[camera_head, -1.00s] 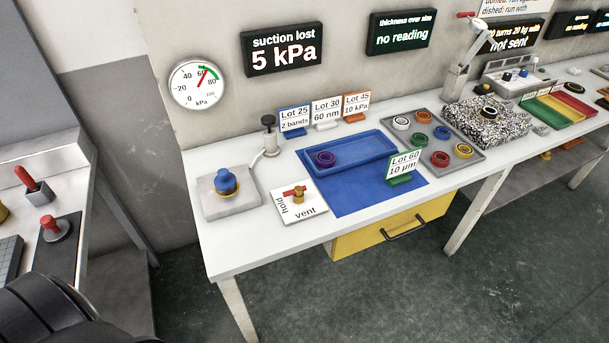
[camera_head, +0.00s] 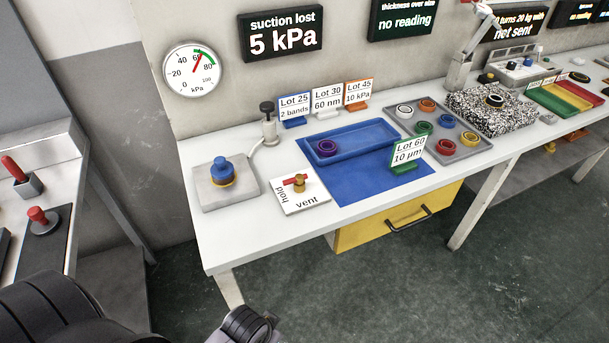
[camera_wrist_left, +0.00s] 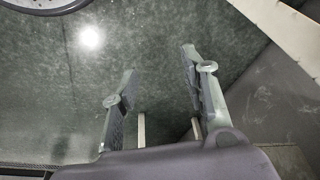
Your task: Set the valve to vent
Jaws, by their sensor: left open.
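The valve (camera_head: 299,184) has a brass body and a red handle on a white plate (camera_head: 313,199) marked "hold" on its left side and "vent" along its front. The red handle points left, toward the upper part of the "hold" side. In the left wrist view my left gripper (camera_wrist_left: 158,85) is open and empty, its two fingers apart above the dark green floor. In the head view a black part of my left arm shows at the lower left, well short of the valve. My right gripper is in neither view.
A gauge (camera_head: 192,70) hangs on the wall beside a display (camera_head: 281,34) reading "suction lost 5 kPa". Left of the valve is a grey block (camera_head: 207,197) with a blue-topped piece (camera_head: 221,171).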

